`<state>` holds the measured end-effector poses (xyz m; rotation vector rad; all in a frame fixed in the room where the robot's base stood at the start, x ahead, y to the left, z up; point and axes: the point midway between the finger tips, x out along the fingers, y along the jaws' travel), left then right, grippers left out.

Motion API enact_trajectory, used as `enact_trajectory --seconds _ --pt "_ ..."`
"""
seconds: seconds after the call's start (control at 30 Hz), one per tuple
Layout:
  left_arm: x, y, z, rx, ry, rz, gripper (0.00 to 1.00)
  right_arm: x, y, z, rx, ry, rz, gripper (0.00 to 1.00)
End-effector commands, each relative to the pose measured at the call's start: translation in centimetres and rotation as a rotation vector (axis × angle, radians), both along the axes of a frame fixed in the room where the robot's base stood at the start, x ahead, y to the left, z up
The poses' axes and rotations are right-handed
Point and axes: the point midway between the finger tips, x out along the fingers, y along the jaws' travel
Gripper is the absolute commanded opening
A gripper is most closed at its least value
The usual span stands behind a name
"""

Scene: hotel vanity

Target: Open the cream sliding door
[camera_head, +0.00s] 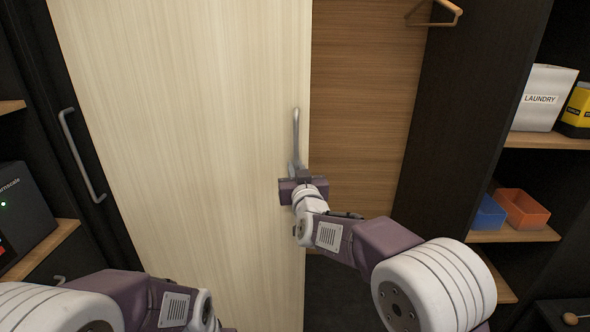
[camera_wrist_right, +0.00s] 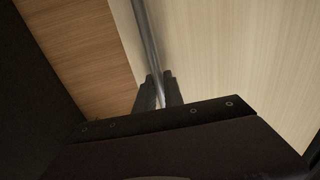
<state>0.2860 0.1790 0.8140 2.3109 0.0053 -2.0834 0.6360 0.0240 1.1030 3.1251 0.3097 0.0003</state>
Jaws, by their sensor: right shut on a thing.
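The cream sliding door (camera_head: 200,130) fills the middle left of the head view, with its right edge beside an open gap onto a brown wooden back panel. A grey bar handle (camera_head: 296,128) stands upright near the door's right edge. My right gripper (camera_head: 297,174) is shut on the lower part of this handle. In the right wrist view the two dark fingers (camera_wrist_right: 158,92) sit either side of the grey handle (camera_wrist_right: 148,45), with the cream door (camera_wrist_right: 230,50) behind. My left arm shows at the lower left of the head view, but its gripper fingers are not visible.
Wooden shelves at the right hold a laundry bag (camera_head: 540,97), a yellow box (camera_head: 579,108), a blue bin (camera_head: 489,214) and an orange bin (camera_head: 523,209). A hanger (camera_head: 436,12) hangs at the top. A grey handle (camera_head: 80,155) on a dark panel and a dark box (camera_head: 22,210) are at the left.

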Motion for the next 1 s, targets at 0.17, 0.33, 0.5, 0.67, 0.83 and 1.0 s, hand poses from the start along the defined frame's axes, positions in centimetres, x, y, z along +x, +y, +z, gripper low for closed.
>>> enact_trajectory --seconds 0.17,0.33,0.5,0.67,0.83,1.0 --pt "0.0 0.0 0.0 0.000 0.000 0.000 0.36 0.0 -0.1 -0.2 -0.001 0.003 -0.001 0.34" --pt "0.0 0.0 0.0 0.000 0.000 0.000 0.36 0.0 -0.1 -0.1 0.001 0.002 -0.001 0.34" --pt "0.0 0.0 -0.1 0.000 0.000 0.000 0.36 -0.2 -0.1 -0.1 0.000 0.001 -0.001 0.34" --pt "0.0 0.0 -0.4 0.000 0.000 0.000 0.36 -2.3 -0.5 -0.1 0.001 0.001 -0.001 0.34" --pt "0.0 0.0 -0.7 0.000 0.000 0.000 0.36 -5.8 -1.2 -0.1 0.001 0.001 0.000 0.34" --pt "0.0 0.0 -0.8 0.000 0.000 0.000 0.36 -8.3 -1.7 -0.1 0.001 0.001 0.000 0.34"
